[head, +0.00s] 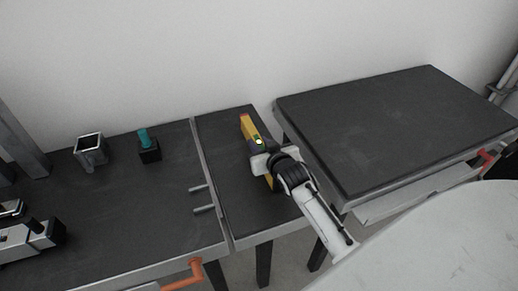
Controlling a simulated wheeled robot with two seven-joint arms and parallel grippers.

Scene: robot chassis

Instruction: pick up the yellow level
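The yellow level (248,128) is a long yellow bar with a bright green vial spot and a reddish far end. It is over the narrow dark middle section of the bench, slanting from upper left to lower right. My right gripper (262,163) is at the middle of the level, reaching in from the lower right. Its pale fingers are across the level and hide part of it. Whether they press on it is not clear, nor whether the level rests on the surface.
A dark raised tabletop (400,125) stands to the right. On the left bench are an open square metal tube (91,151), a teal object in a black block (147,143) and a grey and black device (30,238). Two metal pins (201,198) lie left of the level.

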